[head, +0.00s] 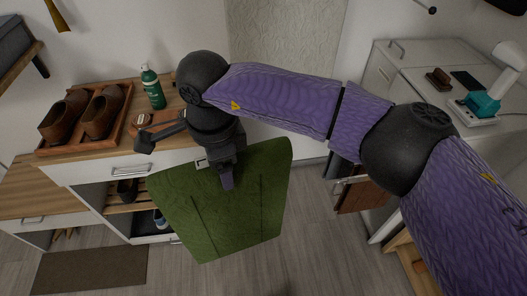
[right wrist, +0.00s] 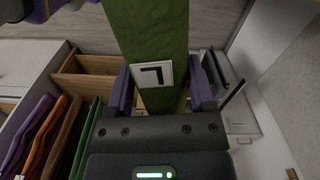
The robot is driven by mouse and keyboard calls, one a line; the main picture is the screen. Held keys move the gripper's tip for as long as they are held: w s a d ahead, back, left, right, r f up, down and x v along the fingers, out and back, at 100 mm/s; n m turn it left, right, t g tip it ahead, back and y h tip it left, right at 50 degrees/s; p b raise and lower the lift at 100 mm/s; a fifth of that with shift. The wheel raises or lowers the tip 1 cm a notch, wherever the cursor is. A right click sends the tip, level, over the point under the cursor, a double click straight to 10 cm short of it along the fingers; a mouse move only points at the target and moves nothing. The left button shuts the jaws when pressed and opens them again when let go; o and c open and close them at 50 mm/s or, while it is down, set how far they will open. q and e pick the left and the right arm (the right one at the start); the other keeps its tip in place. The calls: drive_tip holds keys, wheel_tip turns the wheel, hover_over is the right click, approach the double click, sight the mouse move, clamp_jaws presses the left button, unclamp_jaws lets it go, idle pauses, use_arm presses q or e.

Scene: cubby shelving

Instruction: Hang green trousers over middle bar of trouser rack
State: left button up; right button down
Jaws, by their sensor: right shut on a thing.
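The green trousers (head: 225,205) hang as a broad flat panel from my right gripper (head: 227,180), above the floor in the middle of the head view. My right gripper is shut on them near their upper edge. In the right wrist view the green cloth (right wrist: 150,35) runs between the two purple fingers (right wrist: 162,92), with a white tag bearing a black L-shaped mark. A metal rail with brown cloth (head: 355,192) shows right of the trousers, partly hidden by my arm; I cannot tell whether it is the trouser rack. No middle bar is clearly visible. My left gripper is not in view.
Brown shoes (head: 100,112) on a wooden tray and a green bottle (head: 152,88) stand on the left cabinet. Several coloured flat items (right wrist: 45,135) line the left of the right wrist view. A white counter (head: 440,95) stands at right.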

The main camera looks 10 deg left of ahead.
sight(183, 171)
drive_tip(key=s+a, duration=0.1)
drive_tip(key=s+a+m, duration=0.1)
drive_tip(key=a, duration=0.1)
drive_tip(key=s+a+m, duration=0.1)
drive_tip(key=shift+a+f, duration=0.15)
drive_tip(key=shift+a, duration=0.2)
drive_tip(key=shift+s, duration=0.15)
drive_tip(key=shift+a, duration=0.1)
